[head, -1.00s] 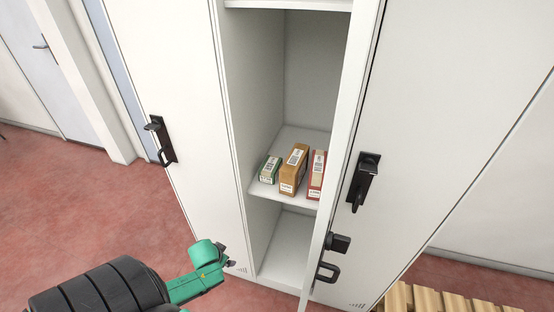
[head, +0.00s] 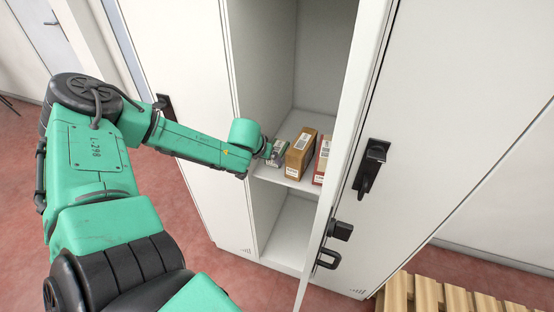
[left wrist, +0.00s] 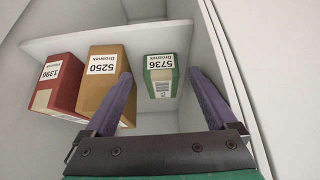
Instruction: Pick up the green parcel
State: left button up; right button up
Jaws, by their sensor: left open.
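The green parcel (left wrist: 162,72), a small box with a white label reading 5736, stands on the locker shelf (left wrist: 100,38) in the left wrist view. My left gripper (left wrist: 160,77) is open, with its two purple fingers spread to either side of the parcel in that view. I cannot tell whether the fingertips reach past its front face; no contact shows. In the head view my left gripper (head: 271,151) is at the shelf's left front and largely hides the green parcel. My right gripper is not in view.
A brown parcel (head: 301,150) labelled 5250 stands close beside the green one, with a red parcel (head: 321,163) beyond it. The locker's side wall is close on the other side. The open locker door (head: 345,150) stands at the right. A wooden pallet (head: 430,297) lies lower right.

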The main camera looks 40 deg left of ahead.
pick_arm(q)
send_near(278, 147)
jog(key=x, duration=0.5)
jog(key=shift+p, duration=0.4)
jog(key=x, duration=0.1)
jog(key=b+x, duration=0.1)
jog(key=x, duration=0.1)
jog(key=b+x, duration=0.1)
jog(key=shift+f, duration=0.5)
jog(key=shift+w+a+f, duration=0.1)
jog(key=shift+w+f, duration=0.05)
jog(key=shift+w, duration=0.05)
jog(key=shift+s, duration=0.1)
jog(key=shift+c, duration=0.3)
jog(key=c, duration=1.3)
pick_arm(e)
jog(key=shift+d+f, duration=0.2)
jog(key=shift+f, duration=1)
pick_arm(q)
jog(key=shift+r, duration=0.3)
